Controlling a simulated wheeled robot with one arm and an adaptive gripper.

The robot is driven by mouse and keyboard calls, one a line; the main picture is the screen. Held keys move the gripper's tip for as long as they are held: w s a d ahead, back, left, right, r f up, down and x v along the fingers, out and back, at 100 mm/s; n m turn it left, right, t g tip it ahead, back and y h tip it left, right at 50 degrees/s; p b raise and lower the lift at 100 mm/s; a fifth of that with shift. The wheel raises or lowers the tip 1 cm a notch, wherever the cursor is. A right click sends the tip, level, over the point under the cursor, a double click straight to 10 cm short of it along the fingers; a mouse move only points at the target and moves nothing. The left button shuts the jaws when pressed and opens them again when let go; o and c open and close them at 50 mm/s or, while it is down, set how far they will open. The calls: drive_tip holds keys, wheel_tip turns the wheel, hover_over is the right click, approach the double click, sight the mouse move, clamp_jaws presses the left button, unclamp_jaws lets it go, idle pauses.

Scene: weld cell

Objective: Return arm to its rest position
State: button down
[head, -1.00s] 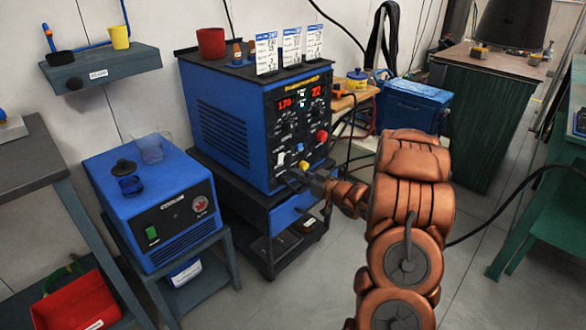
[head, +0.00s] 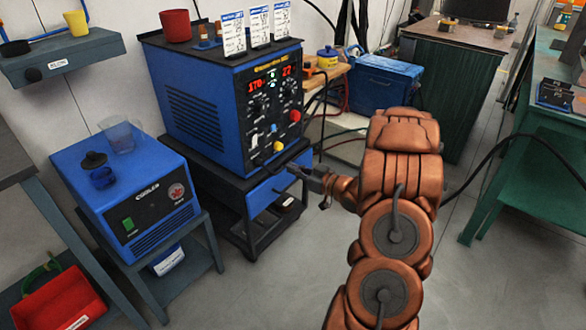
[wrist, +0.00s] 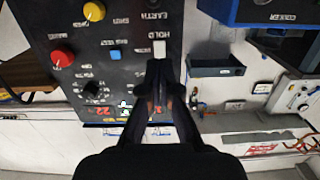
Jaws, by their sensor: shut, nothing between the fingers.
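My copper-coloured arm reaches in from the right in the head view. My gripper (head: 300,172) is shut and empty, in front of the lower front of the blue welding machine (head: 200,115). In the wrist view the shut fingers (wrist: 162,72) point at the machine's dark control panel (wrist: 95,60), which appears upside down. The fingertips overlap the white HOLD switch (wrist: 160,47) in the picture; they look apart from the panel, but the exact gap cannot be told.
The welding machine stands on a black cart (head: 262,205). A blue cooler (head: 130,195) on a stand is at left, with a red bin (head: 60,300) below. A green bench (head: 545,150) is at right. Grey floor (head: 270,280) is open before the cart.

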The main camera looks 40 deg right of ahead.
idle(0.3)
wheel_tip(320, 180, up, 14)
drive_tip(key=w+m+g+h+p, duration=0.1)
drive_tip(key=g+h+p, duration=0.55)
drive_tip(key=p, duration=0.35)
drive_tip(key=s+a+r+m+g+h+p, duration=0.1)
drive_tip(key=s+a+r+g+h+p, duration=0.1)
drive_tip(key=s+a+r+p, duration=0.3)
drive_tip(key=s+a+r+g+y+p, duration=0.1)
drive_tip(key=s+a+r+g+p, duration=0.2)
drive_tip(key=s+a, duration=0.5)
drive_tip(key=s+a+r+g+y+p, duration=0.2)
drive_tip(key=s+a+r, duration=0.6)
drive_tip(key=s, duration=0.5)
drive_tip(key=s+a+r+g+y+p, duration=0.1)
drive_tip(key=s+a+r+g+p, duration=0.3)
drive_tip(key=s+a, duration=0.5)
drive_tip(key=s+r+p, duration=0.2)
drive_tip(key=shift+m+g+p, duration=0.35)
drive_tip(key=shift+m, duration=0.05)
